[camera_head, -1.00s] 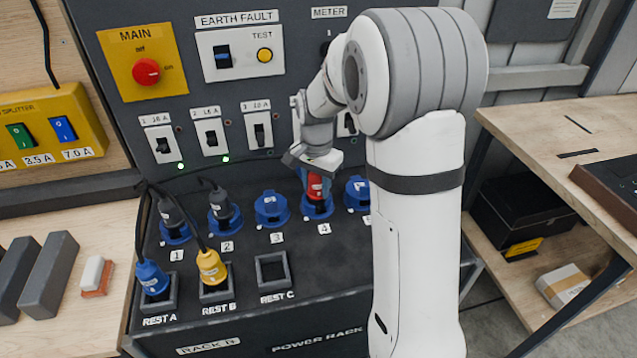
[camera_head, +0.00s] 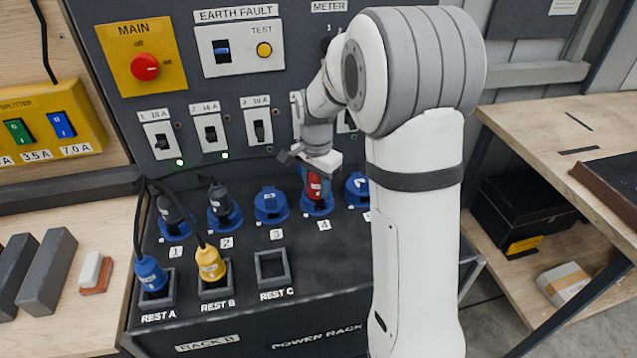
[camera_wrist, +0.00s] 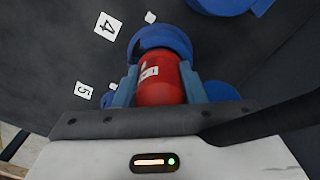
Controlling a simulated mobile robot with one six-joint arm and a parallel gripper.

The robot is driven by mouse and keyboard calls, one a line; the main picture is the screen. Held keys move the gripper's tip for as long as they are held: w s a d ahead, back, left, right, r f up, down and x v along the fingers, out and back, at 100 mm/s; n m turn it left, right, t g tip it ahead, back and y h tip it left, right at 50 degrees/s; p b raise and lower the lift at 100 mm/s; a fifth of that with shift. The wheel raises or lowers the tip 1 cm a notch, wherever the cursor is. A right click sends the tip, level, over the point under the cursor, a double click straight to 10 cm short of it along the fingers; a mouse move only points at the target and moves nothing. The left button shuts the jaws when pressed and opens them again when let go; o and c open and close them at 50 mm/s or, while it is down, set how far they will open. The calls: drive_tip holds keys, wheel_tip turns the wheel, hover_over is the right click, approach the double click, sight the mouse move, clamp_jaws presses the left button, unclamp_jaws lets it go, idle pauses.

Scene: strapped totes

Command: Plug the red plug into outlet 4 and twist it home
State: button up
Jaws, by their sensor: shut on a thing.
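The red plug (camera_head: 314,185) stands at outlet 4 (camera_head: 317,206), a blue socket behind the label "4". In the wrist view the red plug (camera_wrist: 160,84) sits between the two blue fingers of my gripper (camera_wrist: 160,82), which is shut on it. The plug's far end meets the blue ring of outlet 4 (camera_wrist: 160,38); how deep it sits and its twist cannot be told. My gripper (camera_head: 315,172) covers the plug's top in the head view.
Outlet 3 (camera_head: 271,206) and outlet 5 (camera_head: 358,190) are blue and capped on either side. Dark plugs stand in outlets 1 (camera_head: 173,222) and 2 (camera_head: 224,210). A blue plug (camera_head: 150,275) and yellow plug (camera_head: 210,264) rest in front; Rest C (camera_head: 288,282) is empty.

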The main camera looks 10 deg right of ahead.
drive_tip(key=shift+m, duration=0.6)
drive_tip(key=shift+m, duration=1.5)
clamp_jaws()
drive_tip(key=shift+r, duration=0.1)
drive_tip(key=shift+w+a+m, duration=0.1)
drive_tip(key=shift+m, duration=1.3)
